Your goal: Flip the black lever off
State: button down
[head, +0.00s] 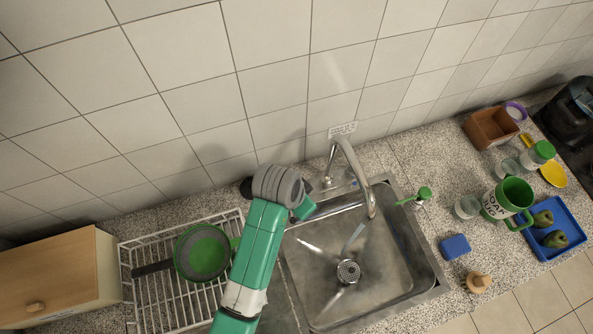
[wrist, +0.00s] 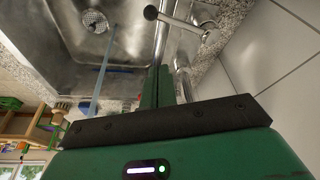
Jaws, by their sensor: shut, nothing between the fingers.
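The chrome faucet (head: 358,170) arches over the steel sink, and a bluish stream of water (head: 355,236) runs from it to the drain. The stream also shows in the wrist view (wrist: 101,75). There, a metal lever with a dark tip (wrist: 150,12) reaches left from a round base at the top. My gripper (wrist: 165,88) is shut and empty, with its fingers pointing up towards the faucet and lever, below the lever in the picture. Whether it touches the faucet is unclear. In the head view my gripper (head: 303,208) is left of the faucet, mostly hidden by my arm.
The sink (head: 405,255) lies below the faucet. A wire rack (head: 150,303) with a green pan (head: 203,252) is at left, beside a wooden box (head: 55,275). At right are a blue sponge (head: 455,246), a green mug (head: 508,200) and a blue tray (head: 572,222). A tiled wall stands behind.

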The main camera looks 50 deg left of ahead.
jog(key=x, duration=1)
jog(key=s, duration=0.2)
jog(key=s+r+p, duration=0.1)
jog(key=s, duration=0.1)
jog(key=shift+d, duration=0.2)
jog(key=shift+s, duration=0.1)
